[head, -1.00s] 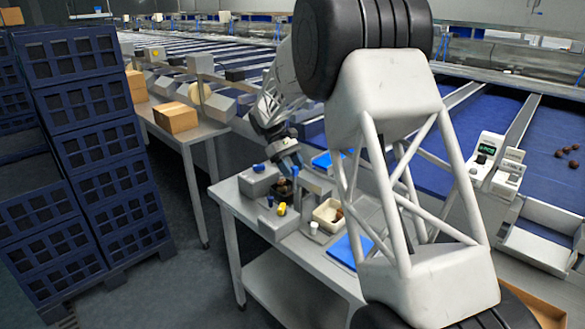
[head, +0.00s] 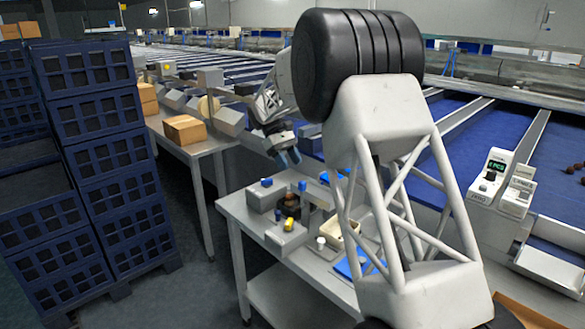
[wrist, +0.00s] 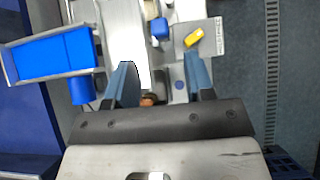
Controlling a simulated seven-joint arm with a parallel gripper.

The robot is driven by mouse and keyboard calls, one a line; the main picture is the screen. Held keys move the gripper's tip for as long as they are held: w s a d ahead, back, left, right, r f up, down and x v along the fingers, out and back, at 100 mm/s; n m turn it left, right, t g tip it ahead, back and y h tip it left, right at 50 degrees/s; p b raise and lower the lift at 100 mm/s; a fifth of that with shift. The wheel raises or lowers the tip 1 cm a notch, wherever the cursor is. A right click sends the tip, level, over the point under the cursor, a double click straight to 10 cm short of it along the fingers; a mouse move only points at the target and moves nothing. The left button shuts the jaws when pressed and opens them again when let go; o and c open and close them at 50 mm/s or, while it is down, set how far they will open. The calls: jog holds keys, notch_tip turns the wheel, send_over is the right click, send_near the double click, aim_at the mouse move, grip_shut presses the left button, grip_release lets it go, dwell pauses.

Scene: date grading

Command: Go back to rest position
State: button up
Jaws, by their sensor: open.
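My gripper (head: 285,158) is in the air above the back end of the grey worktable (head: 236,212) in the head view. Its fingers point down and are apart. In the wrist view my gripper (wrist: 160,80) shows two blue-grey fingers well spread, with nothing held between them. A small brown item (wrist: 148,100) lies partly hidden beyond the gripper's body, below the fingers. In the head view, a brown item (head: 288,199) sits among the small fixtures on the table. A large part of my arm hides the table's right side.
Stacked blue crates (head: 105,150) stand at the left. A side table with a cardboard box (head: 185,129) is behind. The blue sorting line (head: 465,155) runs along the right. A yellow piece (wrist: 194,37) and a blue tray (wrist: 52,55) lie below the wrist.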

jog(key=shift+r, duration=0.1)
dwell(0.3)
jog(key=s+d+r+m+t+y, duration=0.1)
jog(key=s+d+r, duration=0.2)
jog(key=s+d, duration=0.35)
jog(key=s+d+r+m+t+y, duration=0.1)
jog(key=s+d+r+m+t, duration=0.2)
jog(key=s, duration=0.7)
jog(key=s+d+r+y, duration=0.2)
jog(key=s+d+r, duration=0.25)
jog(key=s, duration=0.45)
jog(key=s+d+f+m+t, duration=0.1)
jog(key=s+d+f, duration=0.1)
jog(key=s, duration=0.8)
jog(key=s+d+f+m+t+y, duration=0.1)
jog(key=s+d+f+m+t, duration=0.1)
jog(key=s, duration=0.7)
jog(key=s+d+f+m+t+y, duration=0.1)
jog(key=s+d+f+m, duration=0.1)
jog(key=s, duration=0.8)
jog(key=shift+s+d+f+t, duration=0.3)
jog(key=shift+d+f, duration=0.35)
jog(key=shift+f, duration=0.25)
jog(key=shift+c, duration=0.4)
jog(key=shift+w, duration=0.1)
